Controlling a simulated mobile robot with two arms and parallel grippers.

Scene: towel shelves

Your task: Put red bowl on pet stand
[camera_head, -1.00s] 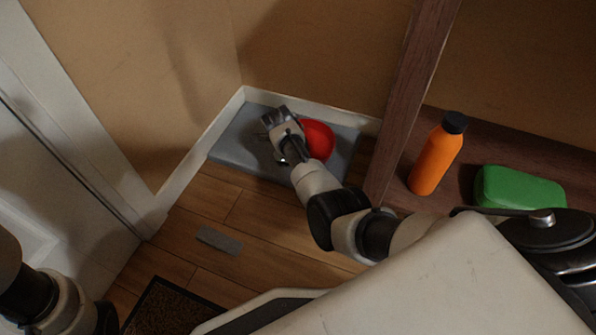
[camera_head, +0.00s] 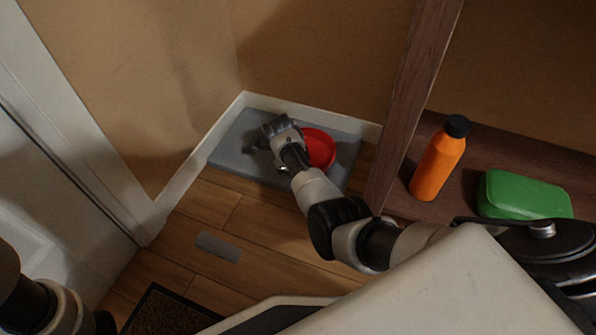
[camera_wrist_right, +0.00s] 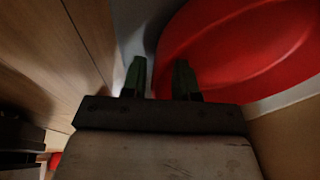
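The pet stand (camera_head: 235,142) is a low grey slab in the corner by the wall in the head view. The red bowl (camera_head: 319,150) rests on it, looking upright with its inside showing, its left side partly hidden by my right gripper (camera_head: 272,130). In the right wrist view, the two dark fingers of this gripper (camera_wrist_right: 159,76) are apart, with the left edge of the red bowl (camera_wrist_right: 235,45) close to them. I cannot tell whether a finger touches the rim. My left arm shows at the bottom left of the head view, but its gripper is out of frame.
A wooden shelf unit with an upright post (camera_head: 405,110) stands right of the pet stand. An orange bottle (camera_head: 438,162) and a green box (camera_head: 524,194) are on its shelf. A small grey strip (camera_head: 219,246) and a dark doormat (camera_head: 165,312) lie on the floor.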

